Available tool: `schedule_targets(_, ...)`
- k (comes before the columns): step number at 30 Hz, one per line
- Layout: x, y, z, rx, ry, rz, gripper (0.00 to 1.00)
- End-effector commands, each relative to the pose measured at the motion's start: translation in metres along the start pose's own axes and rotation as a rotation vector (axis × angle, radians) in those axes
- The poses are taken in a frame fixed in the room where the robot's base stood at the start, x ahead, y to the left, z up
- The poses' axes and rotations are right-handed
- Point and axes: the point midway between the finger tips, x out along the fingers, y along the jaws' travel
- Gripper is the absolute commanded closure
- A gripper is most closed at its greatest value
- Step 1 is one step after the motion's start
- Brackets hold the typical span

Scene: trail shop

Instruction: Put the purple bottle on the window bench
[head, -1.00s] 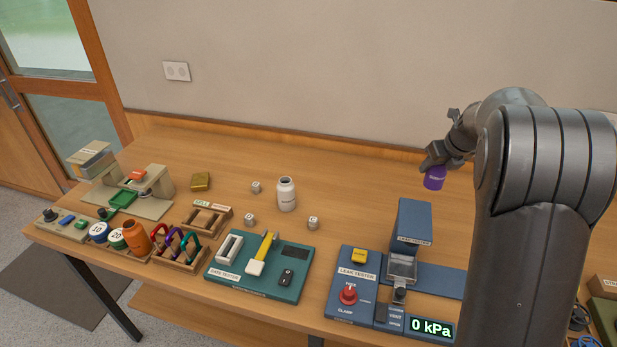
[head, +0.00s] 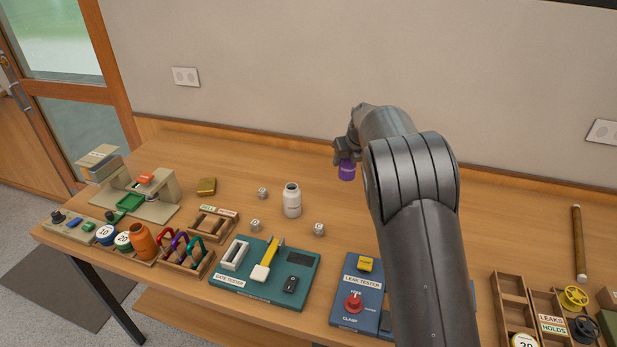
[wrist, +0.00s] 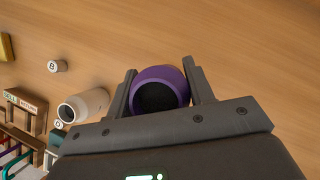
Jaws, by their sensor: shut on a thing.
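The purple bottle (head: 347,171) is held in my gripper (head: 345,155) above the workbench, behind the leak tester. In the wrist view the purple bottle (wrist: 160,90) sits between the two fingers of my gripper (wrist: 160,92), which press on its sides. Its dark round end faces the camera. No window bench can be made out in these frames.
A white bottle (head: 292,200) stands on the workbench (head: 250,160) among small lettered cubes. The gate tester (head: 265,285), leak tester (head: 357,290), orange bottle (head: 143,240) and wooden racks line the front. A glazed door (head: 65,60) is at far left.

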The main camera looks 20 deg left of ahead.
Motion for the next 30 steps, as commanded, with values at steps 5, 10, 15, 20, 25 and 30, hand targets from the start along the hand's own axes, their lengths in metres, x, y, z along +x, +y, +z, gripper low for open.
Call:
schedule_targets(5, 0.036, 0.033, 0.01, -0.004, 0.002, 0.001, 0.8)
schedule_targets(10, 0.06, 0.054, 0.018, -0.003, 0.0, -0.001, 0.8)
schedule_targets(15, 0.068, 0.062, 0.02, -0.001, -0.001, -0.001, 0.8)
schedule_targets(20, 0.084, 0.062, 0.011, 0.001, 0.002, 0.0, 0.8)
schedule_targets(25, 0.102, 0.062, 0.001, 0.0, 0.0, -0.001, 0.8)
schedule_targets(30, 0.102, 0.062, 0.001, 0.0, -0.001, -0.001, 0.8)
